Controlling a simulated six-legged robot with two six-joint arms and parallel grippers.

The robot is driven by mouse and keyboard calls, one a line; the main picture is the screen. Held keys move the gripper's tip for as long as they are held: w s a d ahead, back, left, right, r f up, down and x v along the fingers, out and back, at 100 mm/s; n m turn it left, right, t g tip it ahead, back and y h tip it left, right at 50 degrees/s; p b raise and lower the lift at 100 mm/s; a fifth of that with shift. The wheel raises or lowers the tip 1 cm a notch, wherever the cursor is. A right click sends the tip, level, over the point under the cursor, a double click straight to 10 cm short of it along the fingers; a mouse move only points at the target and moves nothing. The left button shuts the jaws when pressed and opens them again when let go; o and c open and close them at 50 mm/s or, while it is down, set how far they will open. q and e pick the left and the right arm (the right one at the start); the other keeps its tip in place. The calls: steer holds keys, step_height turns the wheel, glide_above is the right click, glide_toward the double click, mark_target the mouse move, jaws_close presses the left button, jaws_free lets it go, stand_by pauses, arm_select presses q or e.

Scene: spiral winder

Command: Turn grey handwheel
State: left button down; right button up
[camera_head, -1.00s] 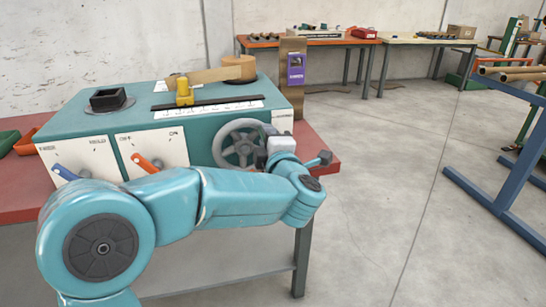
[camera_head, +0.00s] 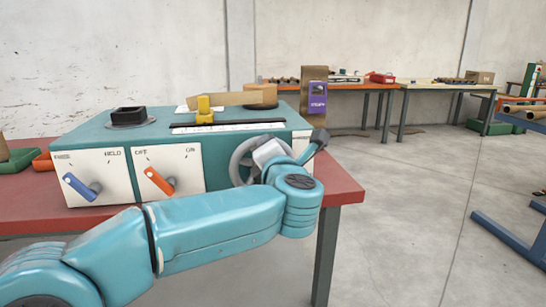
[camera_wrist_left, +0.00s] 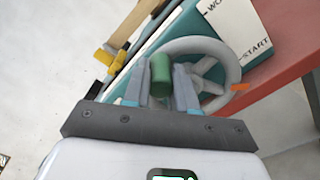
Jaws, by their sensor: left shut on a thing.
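The grey handwheel (camera_head: 240,161) is on the front right of the teal machine. Its rim and spokes also show in the wrist view (camera_wrist_left: 227,64). A green handle (camera_wrist_left: 160,66) stands out at the rim's left side there. My left gripper (camera_wrist_left: 166,82) has one finger on each side of this handle and is shut on it. In the head view my left wrist and gripper cover the wheel's right part, and the fingertips are hard to make out. My right gripper is in neither current view.
The machine (camera_head: 215,135) stands on a red-topped table (camera_head: 340,188). A blue lever (camera_head: 82,186) and an orange lever (camera_head: 159,182) sit on its front panels. A yellow piece (camera_head: 204,109) is on top. Open floor lies to the right.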

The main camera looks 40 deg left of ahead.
stand_by(0.5)
arm_select(q)
steer(key=c, duration=0.9)
jaws_free()
steer(key=shift+s, duration=0.1)
steer(key=p+v, duration=0.2)
steer(key=v, duration=1.4)
steer(key=shift+d, duration=0.15)
